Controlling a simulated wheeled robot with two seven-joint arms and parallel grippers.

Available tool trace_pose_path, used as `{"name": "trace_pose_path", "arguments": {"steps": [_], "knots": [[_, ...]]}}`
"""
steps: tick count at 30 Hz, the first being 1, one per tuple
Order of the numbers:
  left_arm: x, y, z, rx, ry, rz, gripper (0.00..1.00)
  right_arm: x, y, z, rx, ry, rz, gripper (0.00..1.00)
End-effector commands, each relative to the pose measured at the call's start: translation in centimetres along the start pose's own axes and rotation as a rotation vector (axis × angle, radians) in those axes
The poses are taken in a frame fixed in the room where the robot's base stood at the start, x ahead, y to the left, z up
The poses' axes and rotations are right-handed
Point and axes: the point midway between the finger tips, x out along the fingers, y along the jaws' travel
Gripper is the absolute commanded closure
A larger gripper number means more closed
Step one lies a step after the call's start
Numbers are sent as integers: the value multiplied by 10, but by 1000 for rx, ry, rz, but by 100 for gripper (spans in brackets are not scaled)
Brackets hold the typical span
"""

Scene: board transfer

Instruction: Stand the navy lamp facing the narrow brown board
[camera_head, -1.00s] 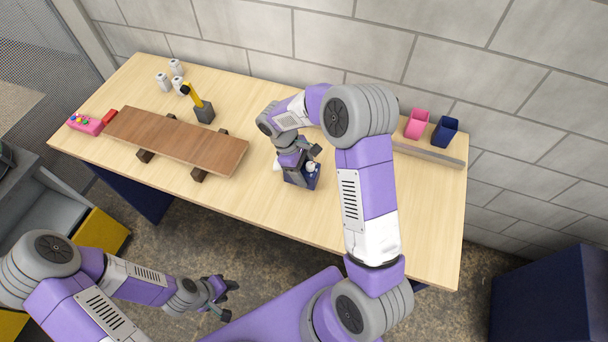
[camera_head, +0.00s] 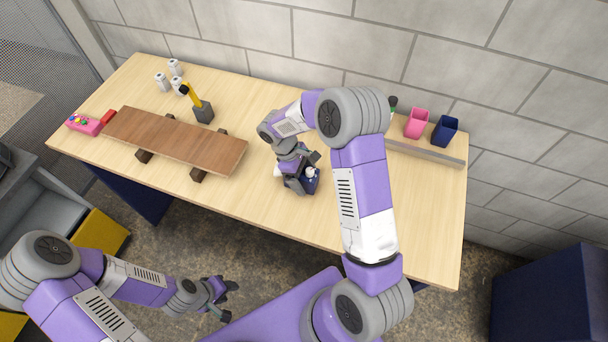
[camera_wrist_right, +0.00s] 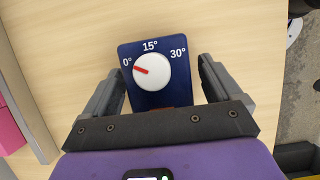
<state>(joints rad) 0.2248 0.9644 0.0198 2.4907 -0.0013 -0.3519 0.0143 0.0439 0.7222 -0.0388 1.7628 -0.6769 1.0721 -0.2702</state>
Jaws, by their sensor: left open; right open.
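A navy box (camera_head: 313,174) with a white dial stands on the table right of the board. In the right wrist view the navy box (camera_wrist_right: 158,101) has marks 0°, 15° and 30°, and its red pointer is by 0°. I cannot tell whether it is the lamp. My right gripper (camera_wrist_right: 160,68) is open, with a finger on each side of the box; it partly hides the box in the head view (camera_head: 299,187). The brown board (camera_head: 175,142) lies raised on dark supports. My left gripper (camera_head: 222,298) is open and empty, in front of the table.
A yellow-armed thing with a dark grey base (camera_head: 203,112) stands behind the board. White cans (camera_head: 175,67) are at the back left. A pink tray (camera_head: 82,124) is left. A pink cup (camera_head: 417,123) and navy cup (camera_head: 445,131) are at the back right, behind a grey rail (camera_head: 430,152).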

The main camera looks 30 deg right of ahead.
Motion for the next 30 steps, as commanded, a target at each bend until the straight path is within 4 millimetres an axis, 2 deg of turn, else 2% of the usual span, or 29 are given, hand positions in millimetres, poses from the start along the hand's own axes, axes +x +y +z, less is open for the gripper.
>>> {"name": "trace_pose_path", "arguments": {"steps": [5, 15, 21, 25, 30], "knots": [[-3, 1, 0, 0, 0, 0, 57, -11, 0, 1, 1, 2, 2, 8], [-8, 3, 0, 0, 0, 0, 57, -82, 0, 1, 0, 4, 3, 8], [-10, 4, 0, 0, 0, 0, 57, -113, 0, 1, 1, 2, 1, 8], [-11, 4, 0, 0, 0, 0, 57, -122, 0, 1, -1, 1, 1, 8], [-11, 4, 0, 0, 0, 0, 57, -124, 0, 1, -1, 1, 1, 8]]}}
